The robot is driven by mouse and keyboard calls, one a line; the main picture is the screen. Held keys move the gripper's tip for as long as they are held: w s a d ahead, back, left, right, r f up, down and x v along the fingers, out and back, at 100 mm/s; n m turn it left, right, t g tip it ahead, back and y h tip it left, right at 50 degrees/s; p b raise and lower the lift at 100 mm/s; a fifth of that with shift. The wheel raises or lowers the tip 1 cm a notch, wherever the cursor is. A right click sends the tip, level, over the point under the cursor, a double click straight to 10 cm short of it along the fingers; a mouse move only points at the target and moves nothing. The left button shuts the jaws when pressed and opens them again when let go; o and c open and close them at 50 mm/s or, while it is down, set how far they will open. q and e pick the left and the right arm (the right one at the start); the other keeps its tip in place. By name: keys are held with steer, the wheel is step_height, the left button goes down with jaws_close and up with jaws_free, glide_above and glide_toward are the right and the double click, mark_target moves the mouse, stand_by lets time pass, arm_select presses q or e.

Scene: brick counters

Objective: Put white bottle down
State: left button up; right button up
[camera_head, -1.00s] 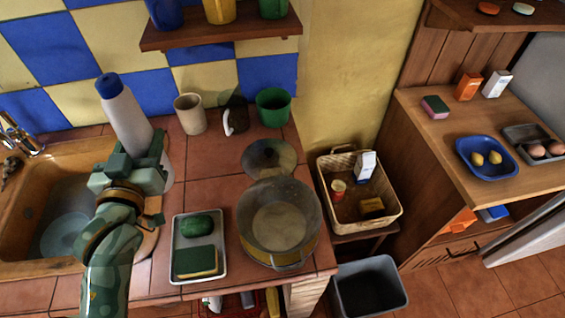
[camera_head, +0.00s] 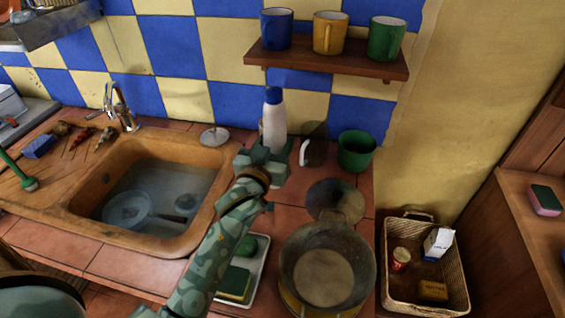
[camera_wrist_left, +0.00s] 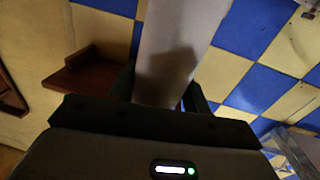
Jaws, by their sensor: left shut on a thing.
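The white bottle (camera_head: 273,125) with a blue cap stands about upright at the back of the tiled counter (camera_head: 290,215), in front of the checkered wall. My left gripper (camera_head: 262,160) is shut on its lower part. The bottle's base is hidden behind the gripper, so I cannot tell whether it touches the counter. In the left wrist view the pale bottle body (camera_wrist_left: 178,45) rises between the two dark fingers of the left gripper (camera_wrist_left: 163,95). My right gripper is not in view.
A large pot (camera_head: 327,270), a lid (camera_head: 333,200) and a tray (camera_head: 262,250) are nearer. The sink (camera_head: 205,155) lies left. A shelf with mugs (camera_head: 330,62) hangs above.

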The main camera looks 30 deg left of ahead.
mark_target(280, 147)
arm_select(q)
steer(key=w+f, duration=0.1)
steer(key=w+f+b, duration=0.1)
steer(key=shift+w+d+f, duration=0.1)
steer(key=shift+f, duration=0.2)
steer(key=f+b, duration=0.1)
steer(key=f, duration=0.1)
steer(key=f+b, duration=0.1)
steer(key=shift+w+f, duration=0.2)
steer(key=shift+f, duration=0.15)
steer(key=shift+r, duration=0.15)
steer(key=o, duration=1.1)
steer(key=shift+f, duration=0.2)
steer(key=shift+c, duration=0.2)
steer(key=shift+r, duration=0.2)
